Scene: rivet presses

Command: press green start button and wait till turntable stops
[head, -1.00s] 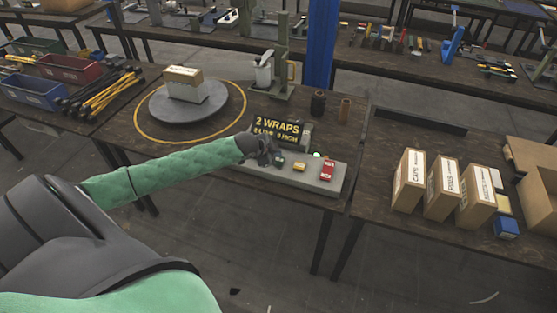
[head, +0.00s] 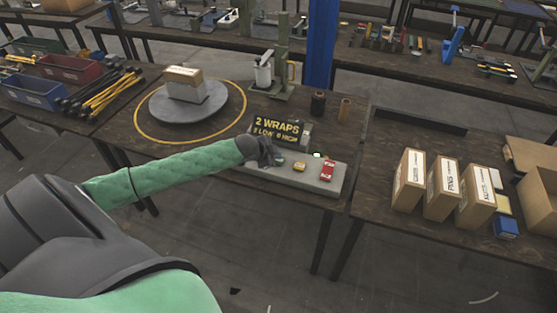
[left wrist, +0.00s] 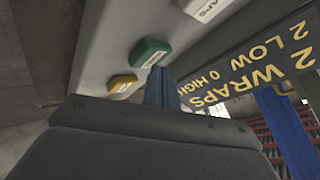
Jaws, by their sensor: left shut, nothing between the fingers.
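The green start button (left wrist: 150,52) shows in the left wrist view on the grey control panel (head: 318,180). My left gripper (head: 274,157) is shut and empty; in the left wrist view its fingertips (left wrist: 160,74) are right at the green button's edge. I cannot tell whether they touch or press it. In the head view the gripper hides that button. The grey turntable (head: 165,113) lies inside a yellow ring and carries a taped carton (head: 185,78). I see no clear turning. My right gripper is not in view.
The black "2 WRAPS" sign (head: 278,128) stands close behind. A green press (head: 281,65) stands farther back. Boxes (head: 442,187) fill the right table.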

